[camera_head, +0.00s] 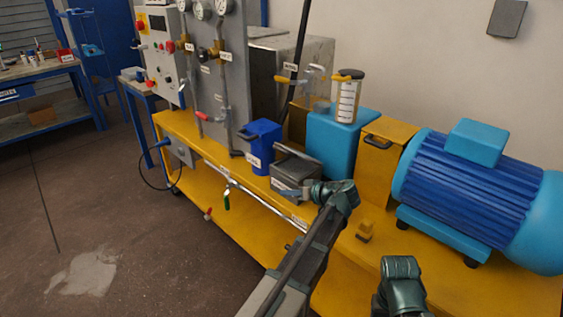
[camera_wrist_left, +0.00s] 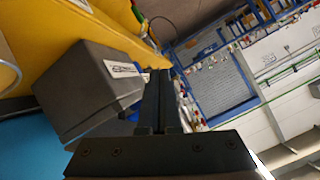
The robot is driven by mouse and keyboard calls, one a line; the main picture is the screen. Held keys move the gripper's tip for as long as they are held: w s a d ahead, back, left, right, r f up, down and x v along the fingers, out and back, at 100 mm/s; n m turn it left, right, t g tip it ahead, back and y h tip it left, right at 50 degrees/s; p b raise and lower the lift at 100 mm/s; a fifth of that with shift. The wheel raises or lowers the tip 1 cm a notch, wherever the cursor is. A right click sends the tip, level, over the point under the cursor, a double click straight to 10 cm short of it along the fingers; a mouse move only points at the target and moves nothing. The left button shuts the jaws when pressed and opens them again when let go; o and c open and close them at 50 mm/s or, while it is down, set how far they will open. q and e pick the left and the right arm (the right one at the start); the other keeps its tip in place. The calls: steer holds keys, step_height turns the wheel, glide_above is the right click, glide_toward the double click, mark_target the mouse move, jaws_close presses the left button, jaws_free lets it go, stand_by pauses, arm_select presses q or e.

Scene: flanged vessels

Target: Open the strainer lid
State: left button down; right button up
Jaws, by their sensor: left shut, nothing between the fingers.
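A dark grey box with a white label (camera_head: 294,170) stands on the yellow skid; I take it for the strainer. Its top carries a dark, slightly raised edge, and I cannot tell whether the lid is fully closed. In the left wrist view the grey box (camera_wrist_left: 85,88) fills the left side, its label facing the fingers. My left gripper (camera_head: 287,192) is at the box's front lower side. Its fingers (camera_wrist_left: 160,100) are together and empty, close beside the box; contact is unclear.
A blue labelled box (camera_head: 263,143) stands just left of the grey one. A light blue block (camera_head: 335,143) and a yellow box with a black handle (camera_head: 380,150) stand to the right. A large blue motor (camera_head: 470,190) is further right. Open floor (camera_head: 130,220) lies front left.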

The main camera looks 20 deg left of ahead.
arm_select(q)
steer(key=s+a+f+n+g+h+b, duration=0.1)
steer(key=s+f+n+h, duration=0.25)
steer(key=f+h, duration=0.2)
steer(key=s+a+f+n+h, duration=0.2)
steer(key=f+n+h, duration=0.25)
steer(key=f, duration=0.25)
steer(key=s+a+r+n+t+h+b, duration=0.1)
steer(key=a+r+n+t+h, duration=0.3)
steer(key=r+n+t, duration=0.4)
steer(key=s+a+r+n+t+h+b, duration=0.15)
steer(key=a+r+n+t+h, duration=0.4)
steer(key=r, duration=0.55)
steer(key=w+d+r+p, duration=0.1)
steer(key=w+d, duration=0.1)
steer(key=w, duration=0.4)
steer(key=w+d+r+n+y+p, duration=0.1)
steer(key=w+d+p, duration=0.1)
steer(key=w, duration=0.3)
steer(key=shift+w+d+r+t, duration=0.2)
steer(key=shift+w+d+t, duration=0.25)
steer(key=shift+d, duration=0.2)
steer(key=shift+n, duration=0.25)
